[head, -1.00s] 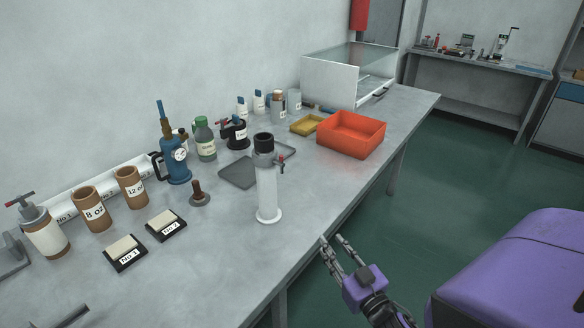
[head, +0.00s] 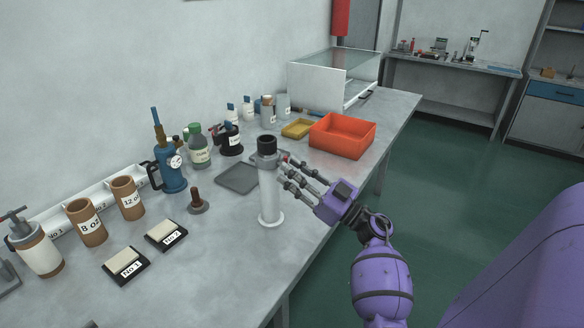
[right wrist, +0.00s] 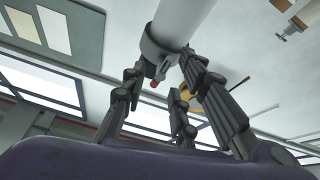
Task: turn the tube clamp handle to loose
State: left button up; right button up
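The tube clamp is a grey collar with a small red-tipped handle on an upright white tube (head: 268,200) with a black top (head: 266,145), standing on the bench. In the right wrist view the grey collar (right wrist: 160,45) crosses the white tube (right wrist: 185,18), and the red handle tip (right wrist: 154,83) shows between my fingers. My right gripper (head: 284,172) is at the tube's right side at clamp height, fingers spread and pointing left. It is open; whether a finger touches the clamp I cannot tell. In the head view the fingers partly hide the handle. My left gripper is not in view.
The grey bench (head: 230,280) is clear in front of the tube. A dark tray (head: 238,178) lies behind it, and a red-orange bin (head: 342,136) stands further back. A plunger-like tool (head: 198,202) and a blue pump (head: 170,170) stand to the left.

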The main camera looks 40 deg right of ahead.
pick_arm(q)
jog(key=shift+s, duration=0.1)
pick_arm(e)
jog(key=shift+w+a+r, duration=0.2)
jog(key=shift+w+a, duration=0.05)
jog(key=shift+w, duration=0.25)
grip_shut()
jog(key=shift+n, duration=0.4)
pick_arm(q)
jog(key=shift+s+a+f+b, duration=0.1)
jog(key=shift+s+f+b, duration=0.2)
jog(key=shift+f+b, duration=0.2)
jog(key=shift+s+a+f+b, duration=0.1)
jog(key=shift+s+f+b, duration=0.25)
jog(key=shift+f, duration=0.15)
pick_arm(e)
jog(key=n+g, duration=0.2)
jog(key=n, duration=0.4)
jog(key=n+g+y, duration=0.1)
jog(key=n+g, duration=0.2)
jog(key=n, duration=0.4)
jog(key=n+g+y, duration=0.1)
jog(key=n+g, duration=0.1)
jog(key=n, duration=0.5)
jog(key=shift+d+r+g, duration=0.2)
jog(key=shift+r+g, duration=0.1)
jog(key=shift+r, duration=0.1)
